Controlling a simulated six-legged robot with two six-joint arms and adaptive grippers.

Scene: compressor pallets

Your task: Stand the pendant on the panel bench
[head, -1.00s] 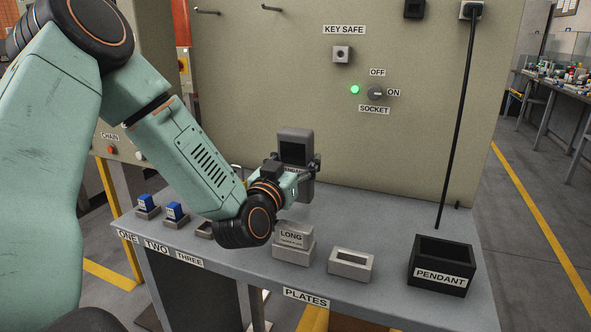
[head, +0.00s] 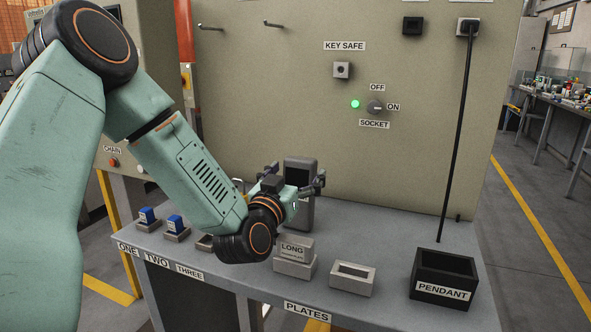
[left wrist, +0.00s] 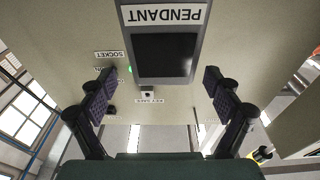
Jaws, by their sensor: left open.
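The pendant (head: 302,165) is a dark grey handset with a black screen, upright on the panel bench (head: 385,262) in front of the panel. Its lower part is hidden behind my gripper and the LONG plate, so its foot does not show clearly. My left gripper (head: 294,178) is in front of it, fingers spread wide to either side. In the left wrist view the pendant (left wrist: 165,55) appears upside down with its PENDANT label, beyond the open fingers (left wrist: 160,98), with gaps on both sides. My right gripper is not in view.
A black open box labelled PENDANT (head: 444,262) stands empty at the bench's right. The LONG plate (head: 293,248) and an empty plate holder (head: 352,278) are at the front. Blue-topped pieces (head: 148,215) are at left. A black cable (head: 456,130) hangs down the panel.

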